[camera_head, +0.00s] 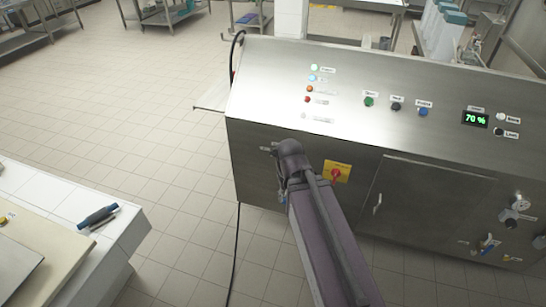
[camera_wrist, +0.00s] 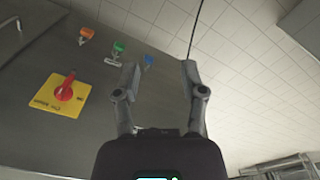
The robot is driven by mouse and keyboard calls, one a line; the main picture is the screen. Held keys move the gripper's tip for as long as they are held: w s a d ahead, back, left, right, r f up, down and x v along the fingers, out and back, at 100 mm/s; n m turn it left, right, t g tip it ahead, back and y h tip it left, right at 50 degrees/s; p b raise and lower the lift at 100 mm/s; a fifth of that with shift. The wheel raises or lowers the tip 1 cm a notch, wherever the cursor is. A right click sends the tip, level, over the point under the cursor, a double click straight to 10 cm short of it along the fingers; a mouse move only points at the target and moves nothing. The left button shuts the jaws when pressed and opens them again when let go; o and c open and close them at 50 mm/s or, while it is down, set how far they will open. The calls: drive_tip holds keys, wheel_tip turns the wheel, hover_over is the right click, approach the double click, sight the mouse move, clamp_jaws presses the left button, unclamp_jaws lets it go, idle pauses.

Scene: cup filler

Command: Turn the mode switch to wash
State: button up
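A red rotary switch on a yellow plate (camera_head: 336,172) is on the steel machine's front, right of my arm; it also shows at the left in the wrist view (camera_wrist: 64,93), its red handle roughly upright there. I cannot read its label, nor tell for sure whether it is the mode switch. Orange (camera_wrist: 86,34), green (camera_wrist: 118,48) and blue (camera_wrist: 149,60) knobs sit near it in the wrist view; my arm seems to hide them in the head view. My gripper (camera_wrist: 160,72) is open and empty, fingers apart, close to the green and blue knobs. No contact is visible.
The machine's sloped top panel (camera_head: 420,75) carries lights, buttons and a display reading 70 %. Valves (camera_head: 515,205) are at its lower right. A black cable (camera_head: 237,255) hangs beside its left edge. A white counter (camera_head: 130,225) stands at lower left; tiled floor lies between.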

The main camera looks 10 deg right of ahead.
drive_tip(key=o, duration=0.3)
drive_tip(key=shift+w+d+f+n+b, duration=0.2)
drive_tip(key=shift+f+n+b, duration=0.15)
drive_tip(key=shift+f, duration=0.2)
drive_tip(key=shift+o, duration=0.3)
drive_tip(key=w+f+n+h+b, duration=0.1)
drive_tip(key=w+d+f+n+t+h+b, duration=0.1)
drive_tip(key=b, duration=0.1)
drive_tip(key=w+d+f+n+t+h+b, duration=0.1)
drive_tip(key=f+n+b, duration=0.1)
drive_tip(key=shift+d+h, duration=0.1)
drive_tip(key=shift+h, duration=0.2)
drive_tip(key=n+t+h+b, duration=0.5)
drive_tip(key=n+t+b, duration=0.8)
drive_tip(key=n+b, duration=0.95)
approach(274, 156)
drive_tip(key=shift+s+a+n+p, duration=0.35)
drive_tip(key=shift+s+n+p, duration=0.3)
drive_tip(key=shift+p, duration=0.1)
drive_tip(key=shift+s+a+n+p, duration=0.3)
drive_tip(key=shift+s+n+p, duration=0.35)
drive_tip(key=shift+p, duration=0.1)
drive_tip(key=x, duration=1.4)
drive_tip(key=shift+r, duration=0.15)
